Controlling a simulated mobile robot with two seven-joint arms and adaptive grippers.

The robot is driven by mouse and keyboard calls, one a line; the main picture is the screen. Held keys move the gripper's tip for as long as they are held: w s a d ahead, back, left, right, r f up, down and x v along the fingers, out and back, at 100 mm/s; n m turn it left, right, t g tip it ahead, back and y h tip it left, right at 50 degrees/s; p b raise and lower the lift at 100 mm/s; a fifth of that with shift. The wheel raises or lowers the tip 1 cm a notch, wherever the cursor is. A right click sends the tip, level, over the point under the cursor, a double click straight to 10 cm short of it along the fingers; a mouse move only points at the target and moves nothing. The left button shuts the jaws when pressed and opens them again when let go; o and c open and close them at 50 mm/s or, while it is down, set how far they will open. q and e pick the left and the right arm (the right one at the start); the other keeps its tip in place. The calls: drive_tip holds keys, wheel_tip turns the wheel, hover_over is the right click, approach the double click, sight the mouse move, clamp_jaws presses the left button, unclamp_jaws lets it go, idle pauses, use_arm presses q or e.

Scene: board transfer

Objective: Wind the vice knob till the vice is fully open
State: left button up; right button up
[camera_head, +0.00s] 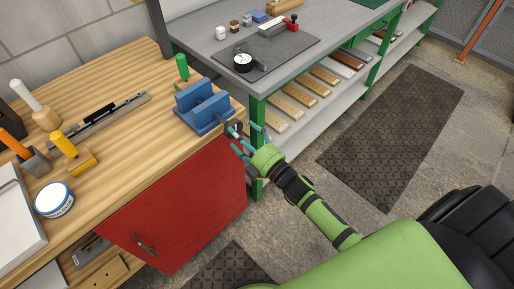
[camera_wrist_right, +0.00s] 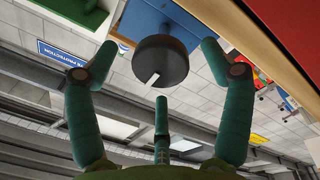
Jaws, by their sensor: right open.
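The blue vice (camera_head: 208,112) is at the right edge of the wooden bench, with a gap between its two upright jaws. Its dark round knob (camera_head: 235,128) faces out over the bench edge. In the right wrist view the knob (camera_wrist_right: 160,62) is a black disc with a pale mark on its face, in front of the blue vice body. My right gripper (camera_head: 246,139) is open at the knob. In the wrist view its teal fingers (camera_wrist_right: 160,82) spread around the knob with visible gaps on the left, right and below. My left gripper is not in view.
A red cabinet door (camera_head: 180,210) is below the vice. A grey table (camera_head: 205,50) with green legs stands close behind. The floor mat (camera_head: 390,135) is clear.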

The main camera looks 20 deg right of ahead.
drive_tip(key=v, duration=0.9)
drive_tip(key=shift+s+d+f, duration=0.1)
drive_tip(key=shift+s, duration=0.05)
drive_tip(key=s+d+f+m+g+h, duration=0.1)
drive_tip(key=s+f+m+g+h, duration=0.2)
drive_tip(key=f, duration=0.7)
drive_tip(key=s+d+f+m+g, duration=0.1)
drive_tip(key=s+f+m+g, duration=0.2)
drive_tip(key=f, duration=0.6)
drive_tip(key=s+d+f+m+g+h, duration=0.1)
drive_tip(key=s+f+m+g+h, duration=0.3)
drive_tip(key=f, duration=0.6)
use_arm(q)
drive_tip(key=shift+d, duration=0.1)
use_arm(e)
drive_tip(key=s+f+m+g, duration=0.1)
drive_tip(key=s+f, duration=0.3)
drive_tip(key=s, duration=0.4)
drive_tip(key=s+a+f+m+g, duration=0.1)
drive_tip(key=s+f+g, duration=0.2)
drive_tip(key=s, duration=0.6)
drive_tip(key=s+f+m+g+y, duration=0.1)
drive_tip(key=s+f+m+g, duration=0.1)
drive_tip(key=s+f, duration=0.4)
drive_tip(key=s+g, duration=0.1)
drive_tip(key=s, duration=0.1)
drive_tip(key=shift+s+a+f, duration=0.2)
drive_tip(key=shift+s+f, duration=0.1)
drive_tip(key=shift+f, duration=0.05)
